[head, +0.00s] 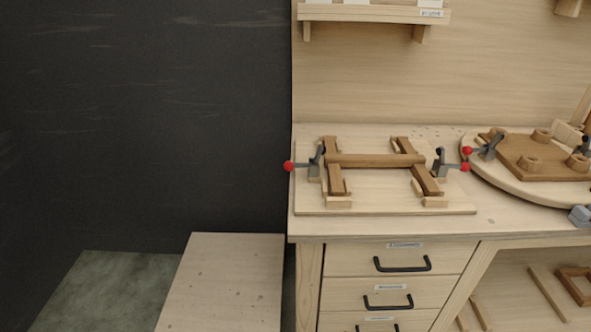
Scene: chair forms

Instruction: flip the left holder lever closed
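A flat wooden board (380,207) lies on the workbench and carries a wooden frame of two side pieces and a crossbar (375,160). The left holder (316,165) is a grey metal clamp at the board's left edge. Its lever ends in a red knob (289,166) and points out to the left, away from the frame. A matching right holder (438,165) has its red knob (464,167) pointing out to the right. Neither gripper is in view.
A round wooden plate (475,168) with more grey clamps and a brown block (535,160) stands at the right of the workbench (345,231). Drawers (400,261) with black handles are below. A low wooden surface (225,285) stands at the left. A shelf (375,13) hangs above.

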